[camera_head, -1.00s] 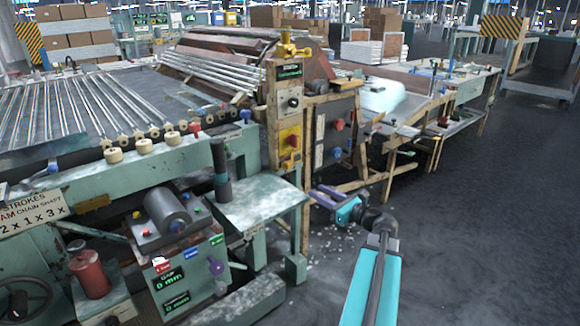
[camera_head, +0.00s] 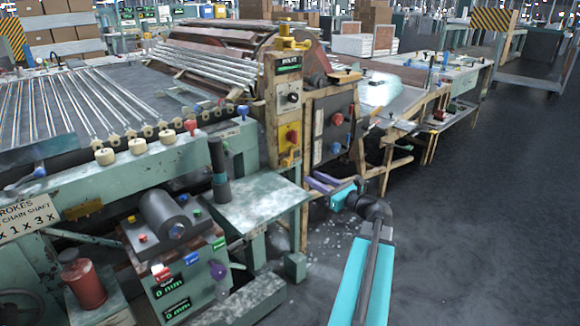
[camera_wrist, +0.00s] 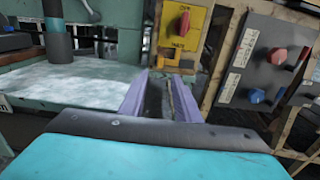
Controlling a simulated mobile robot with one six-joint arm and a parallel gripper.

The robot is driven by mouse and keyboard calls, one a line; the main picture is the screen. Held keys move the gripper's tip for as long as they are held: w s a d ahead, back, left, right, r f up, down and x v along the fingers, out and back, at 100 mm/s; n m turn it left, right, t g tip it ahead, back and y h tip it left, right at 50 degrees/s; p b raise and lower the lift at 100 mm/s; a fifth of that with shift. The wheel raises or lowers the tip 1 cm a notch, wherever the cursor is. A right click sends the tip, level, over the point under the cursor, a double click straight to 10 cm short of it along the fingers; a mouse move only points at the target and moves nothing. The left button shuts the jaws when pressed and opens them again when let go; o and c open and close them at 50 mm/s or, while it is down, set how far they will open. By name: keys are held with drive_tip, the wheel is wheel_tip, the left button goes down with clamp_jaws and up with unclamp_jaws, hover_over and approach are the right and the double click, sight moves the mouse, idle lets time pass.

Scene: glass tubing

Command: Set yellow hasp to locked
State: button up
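A yellow panel (camera_head: 289,136) with a red knob is on the wooden-framed post right of the green machine. It also shows at the top of the wrist view (camera_wrist: 196,18). A small yellow part (camera_head: 287,159), which looks like the hasp, sits just below the panel; its setting is too small to read. My gripper (camera_head: 318,183) has purple fingers, apart and empty, in front of and below the panel, right of the green ledge. In the wrist view my gripper (camera_wrist: 157,88) points toward the post, with the yellow panel beyond and above the fingertips, not touching.
A green ledge (camera_head: 250,203) juts out left of my gripper. A dark panel (camera_head: 333,127) with red and blue knobs stands right of the yellow one. A yellow valve (camera_head: 290,40) tops the post. Wooden legs stand close by. Open floor (camera_head: 480,220) lies to the right.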

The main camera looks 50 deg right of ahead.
sight(289, 164)
drive_tip(key=w, duration=0.4)
drive_tip(key=w+b, duration=0.1)
drive_tip(key=w, duration=0.4)
drive_tip(key=w+d+b, duration=0.1)
drive_tip(key=w, duration=0.3)
drive_tip(key=shift+w, duration=0.2)
clamp_jaws()
